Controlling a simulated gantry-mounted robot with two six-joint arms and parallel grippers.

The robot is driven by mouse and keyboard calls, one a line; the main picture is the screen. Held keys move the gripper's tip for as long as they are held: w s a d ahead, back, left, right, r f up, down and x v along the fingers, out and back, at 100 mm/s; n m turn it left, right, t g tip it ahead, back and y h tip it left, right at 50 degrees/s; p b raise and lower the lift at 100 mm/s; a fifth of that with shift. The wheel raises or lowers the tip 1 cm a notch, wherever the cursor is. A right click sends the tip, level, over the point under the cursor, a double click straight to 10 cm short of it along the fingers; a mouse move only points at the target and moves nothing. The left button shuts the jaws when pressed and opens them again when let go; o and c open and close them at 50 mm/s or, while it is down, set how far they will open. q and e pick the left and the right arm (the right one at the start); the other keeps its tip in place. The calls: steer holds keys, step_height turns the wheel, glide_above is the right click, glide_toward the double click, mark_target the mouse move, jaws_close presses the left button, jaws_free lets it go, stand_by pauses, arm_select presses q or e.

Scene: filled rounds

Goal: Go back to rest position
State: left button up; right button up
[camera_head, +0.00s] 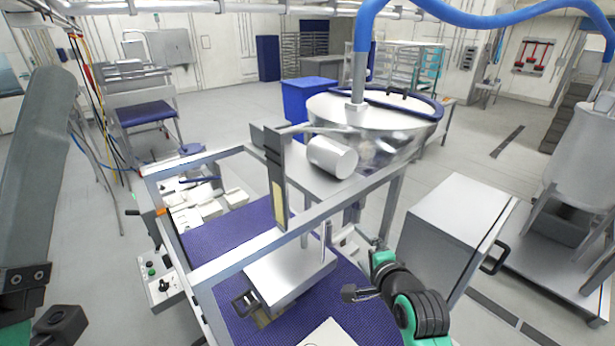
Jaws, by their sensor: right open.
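My right gripper (362,293) is low in the middle right of the head view, over the right edge of the blue conveyor belt (228,236). Its jaws are small and apart, and I see nothing held between them. My left arm comes in along the left edge. At its lower end, near the bottom left corner, is a dark part of it; I cannot make out the left fingertips.
A metal frame (240,262) with a boxy metal unit (290,270) spans the belt. A steel cabinet (452,232) stands right of my right gripper. A round steel vat (372,125) with a blue hose is behind. Open floor (440,160) lies beyond the cabinet.

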steer(key=s+d+r+n+t, duration=0.25)
steer(key=s+r+t, duration=0.2)
steer(key=r, duration=0.95)
steer(key=s+d+r+n+t, duration=0.1)
steer(key=s+r+n+t, duration=0.4)
steer(key=r, duration=1)
steer(key=s+r+n+t, duration=0.2)
steer(key=s+r+n, duration=0.2)
steer(key=s, duration=0.5)
steer(key=s+d+r+n+t, duration=0.1)
steer(key=s+r+n+t, duration=0.2)
steer(key=s+r, duration=0.4)
steer(key=shift+s+d+r+n, duration=0.3)
steer(key=shift+s+r+n, duration=0.05)
steer(key=shift+s+n, duration=0.45)
